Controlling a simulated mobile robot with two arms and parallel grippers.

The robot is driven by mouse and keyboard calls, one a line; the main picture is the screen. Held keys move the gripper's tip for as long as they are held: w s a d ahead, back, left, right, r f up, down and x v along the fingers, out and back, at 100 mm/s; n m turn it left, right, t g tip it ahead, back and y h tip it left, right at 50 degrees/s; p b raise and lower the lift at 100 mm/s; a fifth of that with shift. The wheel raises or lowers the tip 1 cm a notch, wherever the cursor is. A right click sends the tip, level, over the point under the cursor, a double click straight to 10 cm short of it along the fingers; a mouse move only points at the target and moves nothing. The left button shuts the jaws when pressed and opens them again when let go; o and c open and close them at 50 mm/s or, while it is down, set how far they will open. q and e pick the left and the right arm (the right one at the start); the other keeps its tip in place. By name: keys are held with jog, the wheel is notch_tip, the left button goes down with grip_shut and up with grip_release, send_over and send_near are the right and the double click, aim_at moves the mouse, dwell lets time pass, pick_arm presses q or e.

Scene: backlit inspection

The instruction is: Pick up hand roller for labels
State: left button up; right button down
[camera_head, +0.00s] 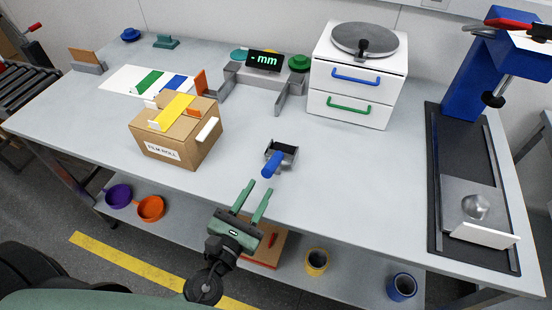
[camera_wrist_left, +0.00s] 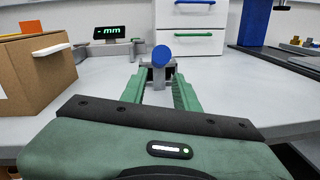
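The hand roller (camera_head: 275,161) lies on the grey table near its middle. Its blue handle points toward the front edge and its grey roller head faces the back. In the left wrist view the blue handle end (camera_wrist_left: 161,54) shows straight ahead, just beyond the fingertips. My left gripper (camera_head: 256,188) is open and empty, with its two green fingers in front of the roller and apart from it. The fingers also show in the left wrist view (camera_wrist_left: 161,82). My right gripper is not in view.
A cardboard box (camera_head: 179,145) labelled film roll stands left of the roller. A white drawer unit (camera_head: 354,90) stands behind it to the right. A measuring device (camera_head: 264,62) is at the back. A blue press (camera_head: 474,75) stands at the far right. The table between roller and press is clear.

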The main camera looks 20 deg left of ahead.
pick_arm(q)
jog(key=p, duration=0.2)
send_near(280, 152)
jog(key=shift+w+d+f, duration=0.1)
jog(key=shift+w+f, duration=0.05)
jog(key=shift+w, duration=0.65)
jog(key=w, duration=0.3)
jog(key=w+p, duration=0.1)
jog(key=shift+w+d, duration=0.3)
jog(key=shift+w, duration=0.4)
grip_shut()
